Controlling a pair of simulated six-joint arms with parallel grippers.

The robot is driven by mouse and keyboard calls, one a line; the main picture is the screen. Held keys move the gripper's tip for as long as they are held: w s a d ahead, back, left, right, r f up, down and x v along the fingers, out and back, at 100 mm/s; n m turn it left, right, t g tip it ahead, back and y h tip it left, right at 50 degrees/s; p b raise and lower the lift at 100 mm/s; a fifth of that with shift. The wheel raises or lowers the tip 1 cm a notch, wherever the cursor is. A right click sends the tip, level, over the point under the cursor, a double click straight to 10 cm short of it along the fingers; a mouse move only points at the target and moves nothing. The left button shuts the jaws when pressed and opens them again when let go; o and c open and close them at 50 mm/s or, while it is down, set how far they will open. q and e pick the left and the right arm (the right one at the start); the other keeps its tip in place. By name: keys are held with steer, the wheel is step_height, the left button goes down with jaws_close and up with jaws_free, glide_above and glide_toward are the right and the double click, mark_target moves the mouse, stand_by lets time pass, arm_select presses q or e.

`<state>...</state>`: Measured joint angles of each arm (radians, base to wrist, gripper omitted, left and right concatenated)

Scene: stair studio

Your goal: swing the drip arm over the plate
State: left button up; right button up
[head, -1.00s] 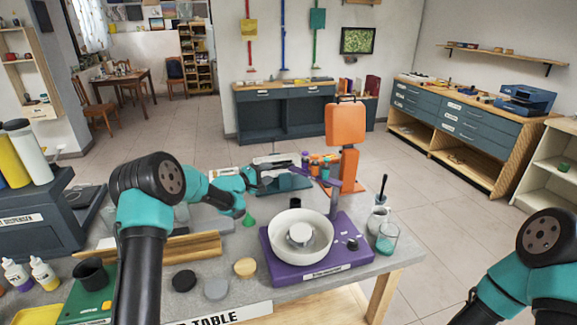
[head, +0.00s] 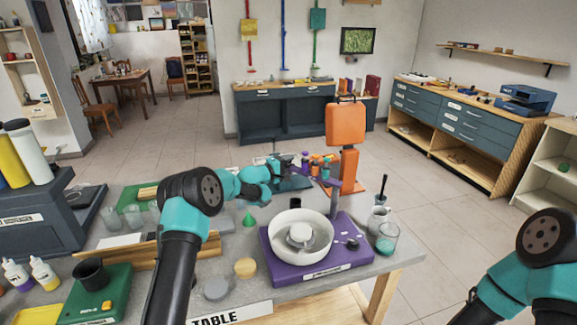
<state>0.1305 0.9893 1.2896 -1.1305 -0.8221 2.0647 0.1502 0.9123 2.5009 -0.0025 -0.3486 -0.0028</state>
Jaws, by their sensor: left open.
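The purple spin-coater-like machine (head: 278,264) stands on the table's right part. Its white bowl (head: 272,236) holds a pale round plate (head: 300,233) in the middle. A grey post (head: 335,202) rises at the machine's back right. A purple drip arm (head: 326,182) sits on top of the post and points back and left, away from over the plate. My left gripper (head: 300,163) is open behind the bowl, near the drip arm's far end; small bottles crowd there, so I cannot tell whether it touches the arm. My right gripper is out of view.
An orange stand (head: 346,125) rises behind the machine. A green cone (head: 249,220), a tan disc (head: 245,268) and a grey disc (head: 216,288) lie left.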

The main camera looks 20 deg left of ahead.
arm_select(q)
steer(key=shift+c, duration=0.3)
jaws_close()
steer(key=shift+s+d, duration=0.1)
